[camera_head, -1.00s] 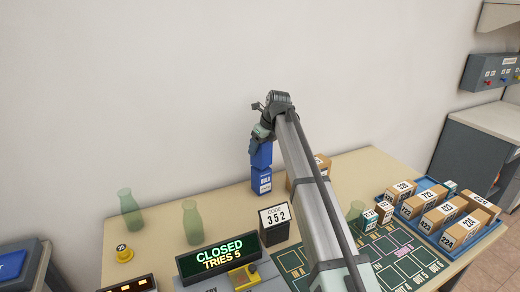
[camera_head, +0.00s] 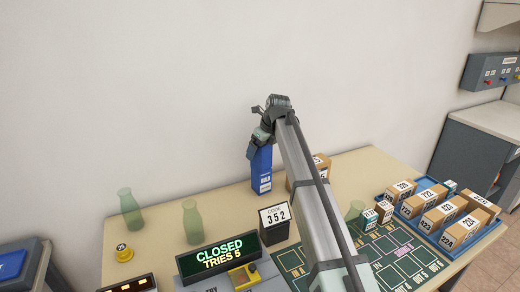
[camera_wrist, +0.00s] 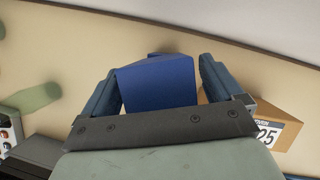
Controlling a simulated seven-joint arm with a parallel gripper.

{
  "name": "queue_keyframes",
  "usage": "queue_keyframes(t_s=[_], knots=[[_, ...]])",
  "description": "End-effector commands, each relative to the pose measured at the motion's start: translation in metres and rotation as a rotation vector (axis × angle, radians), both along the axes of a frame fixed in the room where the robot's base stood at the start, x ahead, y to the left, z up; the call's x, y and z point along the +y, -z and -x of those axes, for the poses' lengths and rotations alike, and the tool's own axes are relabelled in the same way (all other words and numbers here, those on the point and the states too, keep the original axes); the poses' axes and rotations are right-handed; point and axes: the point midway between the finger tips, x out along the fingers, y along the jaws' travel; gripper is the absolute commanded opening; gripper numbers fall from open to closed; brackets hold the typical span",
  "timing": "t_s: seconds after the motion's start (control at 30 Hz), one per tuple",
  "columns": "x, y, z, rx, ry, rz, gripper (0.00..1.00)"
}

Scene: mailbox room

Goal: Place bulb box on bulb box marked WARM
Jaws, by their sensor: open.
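Two blue bulb boxes form an upright stack near the wall in the head view. The lower box (camera_head: 262,183) stands on the table and has a white label too small to read fully; I cannot make out WARM. The upper box (camera_head: 263,158) rests on it, roughly in line. My gripper (camera_head: 257,149) is at the upper box from above, its jaws open. In the wrist view the upper box (camera_wrist: 158,82) lies between the two blue-grey fingers (camera_wrist: 160,85), and the lower box is hidden beneath it.
A cardboard box (camera_head: 321,167) stands close to the right of the stack. The code 352 sign (camera_head: 276,220) and the CLOSED display (camera_head: 218,255) are in front. Green bottles (camera_head: 193,222) stand left. A blue tray (camera_head: 430,240) of parcels is at right.

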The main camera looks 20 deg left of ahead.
Motion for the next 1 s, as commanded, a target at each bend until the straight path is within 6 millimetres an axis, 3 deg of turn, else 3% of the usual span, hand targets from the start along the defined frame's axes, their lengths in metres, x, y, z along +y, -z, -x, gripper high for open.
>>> queue_keyframes(t_s=[0.27,0.7,1.0], knots=[[-0.007,-0.022,0.003,-0.001,0.0,-0.001,0.93],[-0.034,-0.093,0.014,-0.001,0.0,-0.001,0.93],[-0.042,-0.113,0.017,0.0,0.0,0.0,0.93]])
